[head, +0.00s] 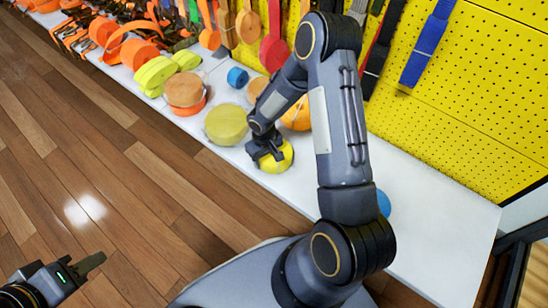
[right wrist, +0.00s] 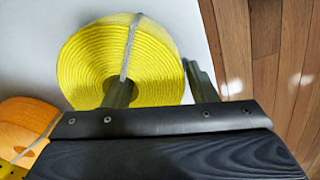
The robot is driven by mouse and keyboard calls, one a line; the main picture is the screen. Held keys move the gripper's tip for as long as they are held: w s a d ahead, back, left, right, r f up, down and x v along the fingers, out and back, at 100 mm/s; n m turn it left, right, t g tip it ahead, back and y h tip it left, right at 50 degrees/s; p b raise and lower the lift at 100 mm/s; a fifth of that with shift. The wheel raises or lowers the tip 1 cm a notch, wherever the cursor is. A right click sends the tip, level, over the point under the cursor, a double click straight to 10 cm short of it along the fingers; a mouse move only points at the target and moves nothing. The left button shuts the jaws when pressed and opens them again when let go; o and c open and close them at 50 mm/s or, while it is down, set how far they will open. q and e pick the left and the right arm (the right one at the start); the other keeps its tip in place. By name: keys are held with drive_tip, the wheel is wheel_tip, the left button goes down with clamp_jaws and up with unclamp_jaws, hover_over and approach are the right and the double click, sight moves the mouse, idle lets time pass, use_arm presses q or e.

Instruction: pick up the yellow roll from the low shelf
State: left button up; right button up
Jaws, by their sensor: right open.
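The yellow roll (head: 284,161) lies on the white low shelf (head: 425,205), partly hidden under my right gripper (head: 266,148). In the right wrist view the yellow roll (right wrist: 85,60) shows its coiled strap, with a pale band across it. There my right gripper (right wrist: 160,85) is open, one finger over the roll's middle and the other beyond its right edge. I cannot tell whether either finger touches the roll. My left gripper (head: 82,267) is away over the wooden floor at the lower left; its opening cannot be made out.
An olive-yellow roll (head: 226,124), a blue roll (head: 237,77) and an orange roll (head: 297,115) lie nearby on the shelf. Straps hang on the yellow pegboard (head: 470,90) behind. Another blue item (head: 383,203) is partly hidden by my arm. The shelf's right end is clear.

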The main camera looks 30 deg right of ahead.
drive_tip(key=shift+f, duration=0.35)
drive_tip(key=shift+r, duration=0.1)
drive_tip(key=c, duration=0.9)
drive_tip(key=shift+c, duration=0.2)
